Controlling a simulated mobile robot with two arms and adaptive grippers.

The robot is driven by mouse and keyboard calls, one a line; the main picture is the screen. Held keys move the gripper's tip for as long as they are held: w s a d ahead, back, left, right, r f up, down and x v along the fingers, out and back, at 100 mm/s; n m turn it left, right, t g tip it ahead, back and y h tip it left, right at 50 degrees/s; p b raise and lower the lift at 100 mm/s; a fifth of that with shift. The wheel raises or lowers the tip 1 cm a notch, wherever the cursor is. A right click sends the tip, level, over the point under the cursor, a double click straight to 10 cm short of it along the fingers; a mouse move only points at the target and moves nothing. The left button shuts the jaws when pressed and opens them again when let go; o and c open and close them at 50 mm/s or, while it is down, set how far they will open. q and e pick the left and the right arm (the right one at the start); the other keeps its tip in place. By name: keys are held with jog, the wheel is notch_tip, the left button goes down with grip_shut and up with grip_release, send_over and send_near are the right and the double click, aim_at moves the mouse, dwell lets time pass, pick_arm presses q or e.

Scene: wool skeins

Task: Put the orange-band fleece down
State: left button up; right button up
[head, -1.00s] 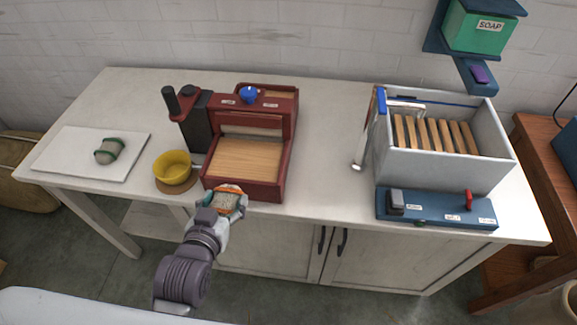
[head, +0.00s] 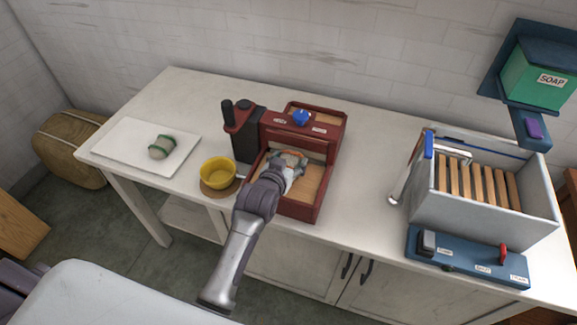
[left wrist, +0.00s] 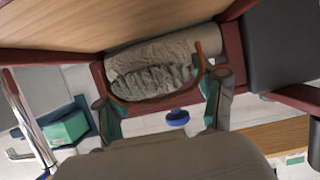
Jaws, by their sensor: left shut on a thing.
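The orange-band fleece (head: 291,157) is over the wooden bed (head: 308,187) of the red machine (head: 300,207), near its roller end. In the left wrist view it is a grey, woolly bundle (left wrist: 152,82) with an orange band, beside a pale roller (left wrist: 165,50). My left gripper (head: 290,163) is shut on it, with one finger on each side in the left wrist view (left wrist: 163,105). I cannot tell whether the fleece touches the bed. My right gripper is not in view.
A green-banded fleece (head: 160,149) lies on a white board (head: 130,138) at the left. A yellow bowl (head: 217,172) stands left of the machine. A grey bin with wooden slats (head: 455,215) and a blue control panel (head: 466,262) are at the right. The counter between is clear.

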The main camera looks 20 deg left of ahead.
pick_arm(q)
notch_tip(320, 180, down, 2)
jog(key=shift+s+f+p, duration=0.1)
jog(key=shift+f+p, duration=0.1)
jog(key=shift+p, duration=0.1)
jog(key=shift+f, duration=0.25)
jog(key=shift+f, duration=0.2)
jog(key=o, duration=1)
jog(key=shift+r, duration=0.1)
